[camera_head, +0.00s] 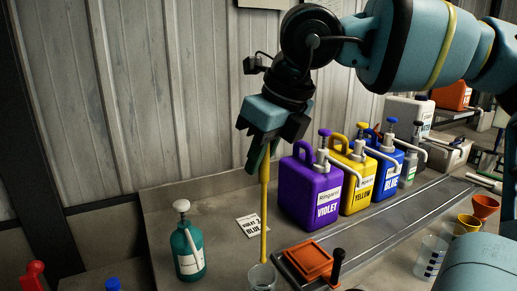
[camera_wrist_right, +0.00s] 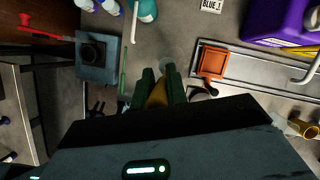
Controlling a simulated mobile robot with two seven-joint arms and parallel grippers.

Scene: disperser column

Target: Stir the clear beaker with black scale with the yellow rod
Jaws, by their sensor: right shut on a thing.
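My right gripper (camera_head: 262,150) points down and is shut on the upper end of the yellow rod (camera_head: 264,210), which hangs nearly upright. The rod's lower tip appears at the rim of a small clear beaker (camera_head: 262,280) near the bottom edge of the head view; I cannot tell whether it is inside. In the right wrist view the rod (camera_wrist_right: 157,95) shows between the fingers (camera_wrist_right: 158,88), and a clear vessel (camera_wrist_right: 167,64) lies just beyond it. Another clear beaker with dark marks (camera_head: 430,258) stands at the right. My left gripper is not in view.
Violet (camera_head: 311,188), yellow (camera_head: 356,180) and blue (camera_head: 389,174) pump canisters stand behind and right. An orange square dish (camera_head: 308,262) is right of the near beaker. A teal bottle (camera_head: 188,252) stands left, a label card (camera_head: 253,225) behind. Orange funnel (camera_head: 485,206) at far right.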

